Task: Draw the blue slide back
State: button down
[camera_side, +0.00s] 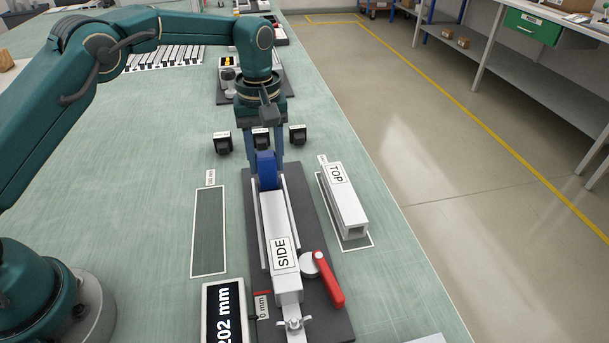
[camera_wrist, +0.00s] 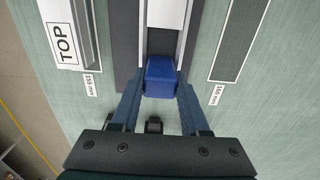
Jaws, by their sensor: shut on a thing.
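The blue slide (camera_side: 266,169) is a blue block at the far end of a rail on a dark base plate (camera_side: 315,221). It also shows in the wrist view (camera_wrist: 161,76). My gripper (camera_side: 264,160) points down and is shut on the blue slide, with one finger on each side of it in the wrist view (camera_wrist: 160,88). A display (camera_side: 224,311) beside the near end reads 202 mm.
A white bar labelled TOP (camera_side: 344,200) lies in an outlined place on the right. An empty outlined place (camera_side: 209,232) is on the left. A red-handled clamp (camera_side: 328,280) stands at the rail's near right. Several small black blocks (camera_side: 298,134) stand behind my gripper.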

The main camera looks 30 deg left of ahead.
aim_at(265, 153)
jog(key=shift+w+a, duration=0.1)
jog(key=shift+w, duration=0.05)
jog(key=shift+c, duration=2)
grip_release()
jog(key=shift+r, duration=0.1)
jog(key=shift+r, duration=2.5)
